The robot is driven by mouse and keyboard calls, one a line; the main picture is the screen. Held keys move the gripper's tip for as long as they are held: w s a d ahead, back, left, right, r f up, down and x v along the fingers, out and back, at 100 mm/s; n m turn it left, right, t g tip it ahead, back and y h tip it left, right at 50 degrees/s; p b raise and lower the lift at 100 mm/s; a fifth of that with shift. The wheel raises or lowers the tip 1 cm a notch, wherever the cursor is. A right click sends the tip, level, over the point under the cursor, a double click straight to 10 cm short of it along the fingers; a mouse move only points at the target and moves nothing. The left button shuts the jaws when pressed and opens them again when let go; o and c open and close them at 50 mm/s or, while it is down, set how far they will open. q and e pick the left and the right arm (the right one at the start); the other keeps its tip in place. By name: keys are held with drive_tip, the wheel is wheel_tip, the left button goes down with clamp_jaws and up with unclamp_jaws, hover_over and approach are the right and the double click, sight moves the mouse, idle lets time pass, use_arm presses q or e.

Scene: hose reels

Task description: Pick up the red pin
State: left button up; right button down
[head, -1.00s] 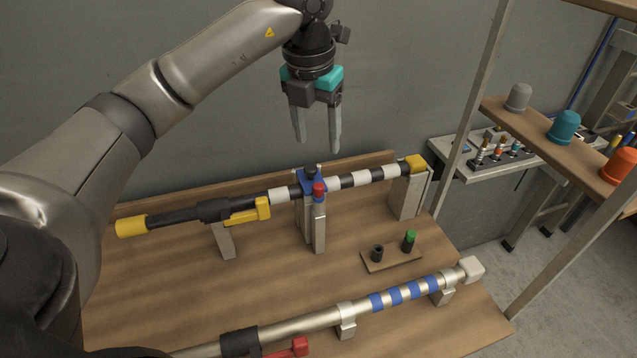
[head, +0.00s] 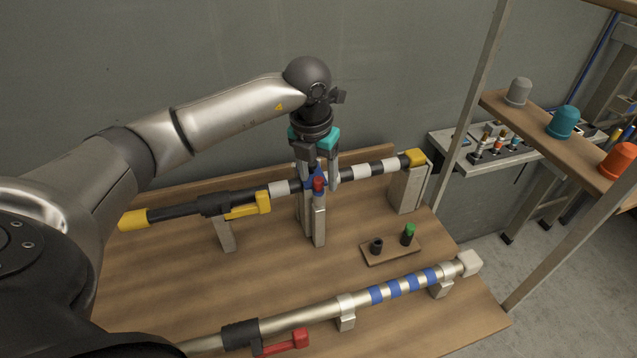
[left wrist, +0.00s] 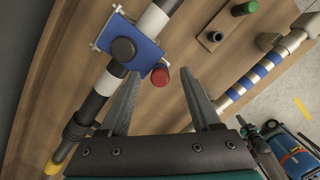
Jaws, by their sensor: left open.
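My left gripper (head: 319,185) points down over the clamp and pin and is open. In the left wrist view its two fingers (left wrist: 158,92) lie on either side of the red pin, apart from it. The right gripper is not in view.
A silver pole with blue bands (head: 390,292) lies on supports at the front. A small wooden board (head: 376,257) holds a green-topped peg (head: 408,233) and a black socket (head: 376,246). A shelf with coloured caps (head: 563,122) stands at the right.

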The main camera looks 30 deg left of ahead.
use_arm(q)
drive_tip(key=shift+c, duration=0.2)
clamp_jaws()
idle(0.4)
